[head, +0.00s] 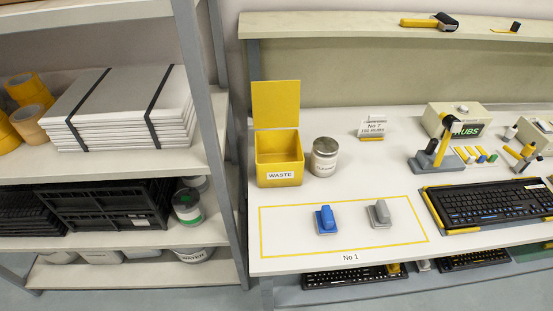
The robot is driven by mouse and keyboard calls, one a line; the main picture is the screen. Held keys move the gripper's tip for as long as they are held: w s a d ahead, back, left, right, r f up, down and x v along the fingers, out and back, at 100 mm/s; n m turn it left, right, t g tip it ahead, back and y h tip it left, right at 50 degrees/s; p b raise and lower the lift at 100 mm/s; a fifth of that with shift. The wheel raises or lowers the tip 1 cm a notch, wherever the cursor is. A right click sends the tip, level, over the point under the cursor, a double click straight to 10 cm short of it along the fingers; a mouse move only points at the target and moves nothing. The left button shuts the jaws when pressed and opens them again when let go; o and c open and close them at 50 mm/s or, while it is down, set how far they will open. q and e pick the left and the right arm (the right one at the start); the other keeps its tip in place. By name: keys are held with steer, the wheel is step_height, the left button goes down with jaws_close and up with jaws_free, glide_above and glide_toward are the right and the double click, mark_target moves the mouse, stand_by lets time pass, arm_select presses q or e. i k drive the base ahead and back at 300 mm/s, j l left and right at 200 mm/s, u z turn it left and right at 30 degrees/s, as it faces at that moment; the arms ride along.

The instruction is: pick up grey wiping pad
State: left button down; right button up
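The grey wiping pad (380,213) rests on the white worktable inside a yellow-outlined rectangle. It has a grey handle-like top on a flat base. A similar blue pad (326,220) sits a short way to its left, apart from it, in the same rectangle. Neither of my grippers shows in the head view.
A yellow waste bin (279,160) with raised lid and a metal can (324,157) stand behind the rectangle. A keyboard (490,203) in a fixture and a yellow-handled press (434,150) are to the right. Shelving (218,130) stands left. The rectangle's left part is clear.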

mark_target(379, 215)
steer(key=z, duration=0.85)
